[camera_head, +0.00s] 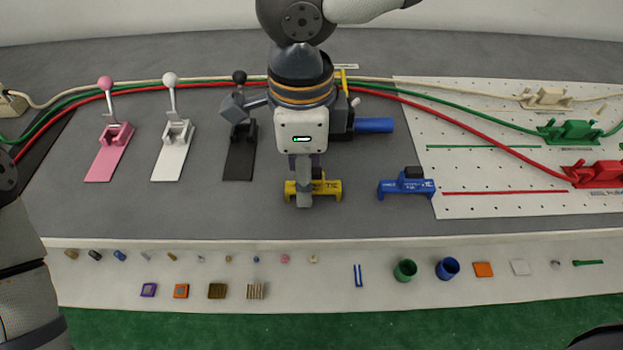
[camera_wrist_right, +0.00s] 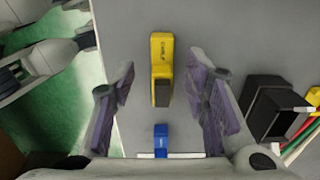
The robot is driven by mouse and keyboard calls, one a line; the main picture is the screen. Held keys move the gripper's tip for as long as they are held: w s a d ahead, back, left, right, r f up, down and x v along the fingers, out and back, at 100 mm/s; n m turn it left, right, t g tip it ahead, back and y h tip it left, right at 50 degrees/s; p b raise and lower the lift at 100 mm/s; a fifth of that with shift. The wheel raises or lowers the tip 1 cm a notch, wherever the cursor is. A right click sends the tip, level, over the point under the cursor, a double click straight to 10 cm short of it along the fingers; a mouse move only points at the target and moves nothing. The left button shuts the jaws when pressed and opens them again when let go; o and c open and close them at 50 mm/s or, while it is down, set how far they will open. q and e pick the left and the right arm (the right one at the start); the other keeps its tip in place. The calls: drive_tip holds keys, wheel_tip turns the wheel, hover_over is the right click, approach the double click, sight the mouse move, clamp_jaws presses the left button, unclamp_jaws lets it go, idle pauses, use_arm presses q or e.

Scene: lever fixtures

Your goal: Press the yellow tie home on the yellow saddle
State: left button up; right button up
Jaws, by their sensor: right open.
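The yellow saddle (camera_head: 330,190) sits on the grey bench below my right gripper (camera_head: 304,188), whose near finger covers part of it. A dark block shows at its top. In the right wrist view the yellow saddle (camera_wrist_right: 160,52) lies between the two spread fingers of my right gripper (camera_wrist_right: 161,72), with a dark block (camera_wrist_right: 162,93) at its near end. I see clear gaps on both sides and nothing held. A thin yellow strip (camera_head: 343,82) stands behind my wrist; I cannot tell whether it is the yellow tie. My left gripper is not in view.
A blue saddle (camera_head: 405,190) stands to the right; it also shows in the wrist view (camera_wrist_right: 160,141). A blue cylinder (camera_head: 374,125) sticks out from a black box behind. Pink (camera_head: 108,150), white (camera_head: 174,150) and black levers stand left. Red, green and cream cables run behind.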

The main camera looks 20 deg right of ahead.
drive_tip(key=shift+f, duration=0.95)
drive_tip(key=shift+w+r, duration=0.1)
drive_tip(key=c, duration=0.9)
